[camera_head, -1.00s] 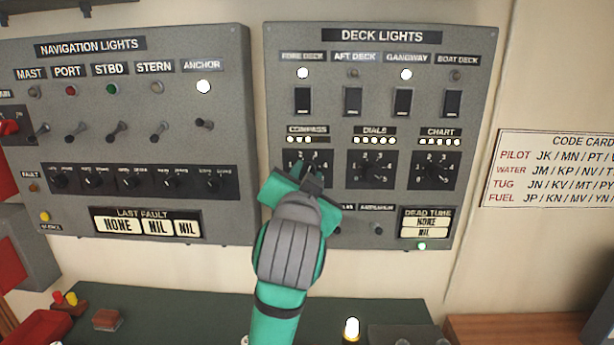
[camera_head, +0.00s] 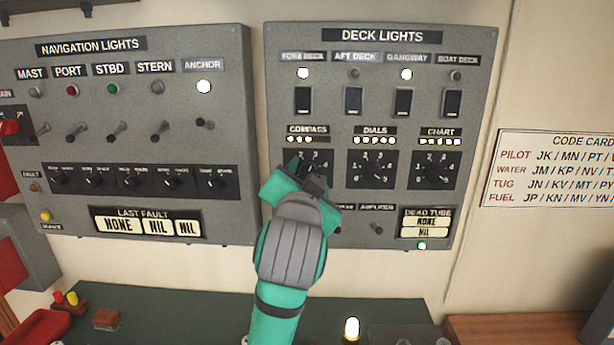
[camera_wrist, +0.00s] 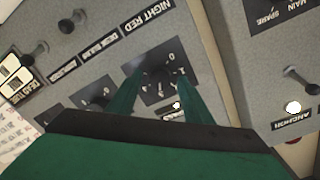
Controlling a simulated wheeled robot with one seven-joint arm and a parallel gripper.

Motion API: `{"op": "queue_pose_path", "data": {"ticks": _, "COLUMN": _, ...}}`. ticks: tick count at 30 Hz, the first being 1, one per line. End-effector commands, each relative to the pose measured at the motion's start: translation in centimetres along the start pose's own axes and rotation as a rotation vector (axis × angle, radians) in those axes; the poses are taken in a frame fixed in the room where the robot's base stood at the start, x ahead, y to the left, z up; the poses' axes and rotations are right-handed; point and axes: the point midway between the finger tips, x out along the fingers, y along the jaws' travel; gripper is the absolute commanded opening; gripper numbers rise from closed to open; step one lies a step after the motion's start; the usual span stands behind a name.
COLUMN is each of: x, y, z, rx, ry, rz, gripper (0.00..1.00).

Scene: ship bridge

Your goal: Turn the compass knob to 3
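The compass knob sits on a black dial plate (camera_head: 325,158) under the COMPASS label, at the lower left of the DECK LIGHTS panel. In the head view my gripper (camera_head: 312,182) covers the knob and much of its dial, so the setting is hidden there. In the wrist view the dark knob (camera_wrist: 157,69) shows on its numbered plate. The two green fingers of my gripper (camera_wrist: 160,82) stand apart on either side of it, with dial showing between them. I cannot tell whether a finger touches the knob, or read its pointer clearly.
The DIALS knob (camera_head: 374,172) and CHART knob (camera_head: 434,174) are close on the right. Rocker switches (camera_head: 353,102) are above. The NAVIGATION LIGHTS panel (camera_head: 150,135) is close on the left. A green desktop (camera_head: 200,312) lies below.

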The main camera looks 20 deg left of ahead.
Motion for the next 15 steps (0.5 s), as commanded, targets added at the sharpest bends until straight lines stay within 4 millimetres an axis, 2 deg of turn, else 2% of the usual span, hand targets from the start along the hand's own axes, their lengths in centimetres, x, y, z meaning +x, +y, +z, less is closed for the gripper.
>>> {"op": "queue_pose_path", "data": {"ticks": 8, "x": -0.8, "y": -0.1, "z": 0.0, "rx": 0.0, "ry": 0.001, "rz": -0.001, "gripper": 0.46}}
{"op": "queue_pose_path", "data": {"ticks": 15, "x": -5.0, "y": -0.1, "z": -0.1, "rx": 0.001, "ry": 0.003, "rz": -0.002, "gripper": 0.46}}
